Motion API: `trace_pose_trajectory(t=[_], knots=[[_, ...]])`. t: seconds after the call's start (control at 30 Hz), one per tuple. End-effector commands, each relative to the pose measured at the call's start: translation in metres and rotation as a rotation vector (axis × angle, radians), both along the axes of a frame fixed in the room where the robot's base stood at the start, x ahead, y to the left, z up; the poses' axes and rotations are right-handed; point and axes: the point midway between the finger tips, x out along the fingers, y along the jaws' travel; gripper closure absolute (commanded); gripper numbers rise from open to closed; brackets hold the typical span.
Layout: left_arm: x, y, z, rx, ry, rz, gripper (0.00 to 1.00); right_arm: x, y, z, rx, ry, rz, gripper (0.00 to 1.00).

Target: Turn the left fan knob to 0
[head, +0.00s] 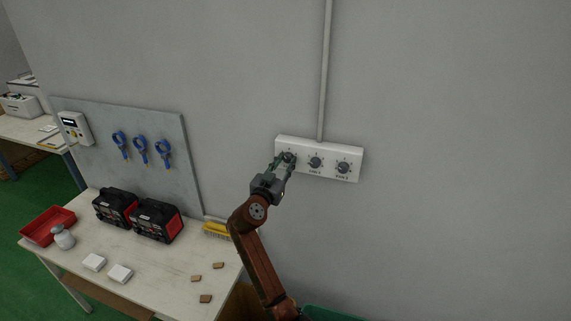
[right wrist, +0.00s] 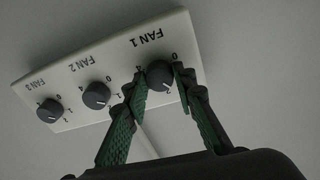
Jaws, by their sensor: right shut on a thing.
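A white control panel (head: 330,172) on the grey wall carries three dark round knobs in a row. The left knob (head: 289,157) is mostly behind my right gripper (head: 284,162) in the head view. In the right wrist view the left knob (right wrist: 159,75), labelled FAN 1, sits between the two green-padded fingers of my right gripper (right wrist: 162,80), which is shut on it. Numbers 0, 2 and 4 show around this knob. I cannot tell clearly which number its pointer is at. My left gripper is not in view.
The FAN 2 knob (head: 315,162) and FAN 3 knob (head: 343,167) are to the right on the panel. A conduit (head: 325,70) runs up the wall. A table (head: 180,265) at lower left holds two black-red units (head: 157,220), a red tray (head: 48,226) and small blocks.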

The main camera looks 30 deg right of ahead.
Motion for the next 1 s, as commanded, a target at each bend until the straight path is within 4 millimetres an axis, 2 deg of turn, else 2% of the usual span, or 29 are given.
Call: trace_pose_trajectory(t=[0.47, 1.0], knots=[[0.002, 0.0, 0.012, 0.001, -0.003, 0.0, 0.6, -0.001, -0.001, 0.0, -0.293, 0.344, 0.0, 0.99], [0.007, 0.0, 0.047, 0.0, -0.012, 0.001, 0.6, -0.002, -0.002, 0.001, -0.626, 0.737, -0.001, 0.99]])
